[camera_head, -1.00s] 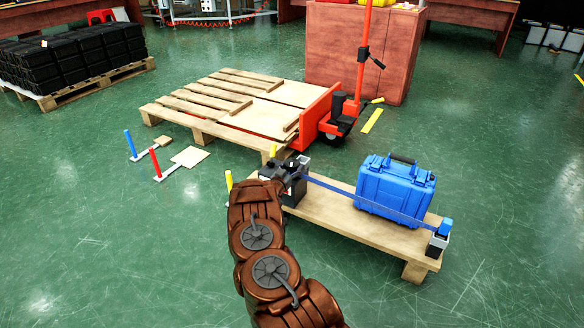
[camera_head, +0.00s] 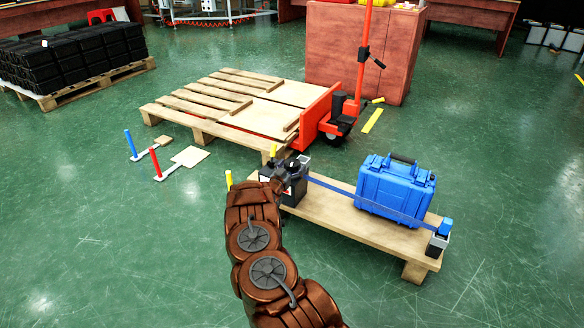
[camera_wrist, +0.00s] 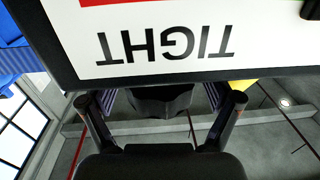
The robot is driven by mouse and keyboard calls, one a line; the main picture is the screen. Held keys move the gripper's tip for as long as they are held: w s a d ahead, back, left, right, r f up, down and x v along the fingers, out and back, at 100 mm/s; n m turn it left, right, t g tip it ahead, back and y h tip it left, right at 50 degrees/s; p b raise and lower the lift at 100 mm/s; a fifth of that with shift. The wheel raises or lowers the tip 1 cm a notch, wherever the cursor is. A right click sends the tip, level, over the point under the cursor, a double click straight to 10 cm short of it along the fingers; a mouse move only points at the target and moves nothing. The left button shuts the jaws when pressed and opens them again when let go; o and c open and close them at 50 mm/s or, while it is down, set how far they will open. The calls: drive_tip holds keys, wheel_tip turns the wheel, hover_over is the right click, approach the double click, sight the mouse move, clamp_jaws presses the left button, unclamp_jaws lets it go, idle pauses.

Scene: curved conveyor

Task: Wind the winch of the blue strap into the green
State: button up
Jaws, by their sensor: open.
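The black winch (camera_head: 297,188) stands at the left end of a low wooden platform (camera_head: 335,222). The blue strap (camera_head: 335,187) runs from it across a blue case (camera_head: 396,187) to an anchor (camera_head: 438,240) at the right end. My gripper (camera_wrist: 160,100) is open in the wrist view, with its two fingers apart and a dark part between them. A white panel (camera_wrist: 165,25) with upside-down "TIGHT" lettering and a red band (camera_wrist: 115,2) fills the top of that view. No pointer or green band can be made out. My arm partly hides the winch in the head view.
A wooden pallet (camera_head: 195,125) and an orange pallet jack (camera_head: 318,118) stand behind. Red and blue posts (camera_head: 156,165) are on the floor at left. Black crates (camera_head: 75,58) sit at far left. The floor (camera_head: 100,250) left of my arm is clear.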

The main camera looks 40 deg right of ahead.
drive_tip(key=v, duration=1.2)
idle(0.3)
drive_tip(key=shift+r, duration=0.1)
idle(0.4)
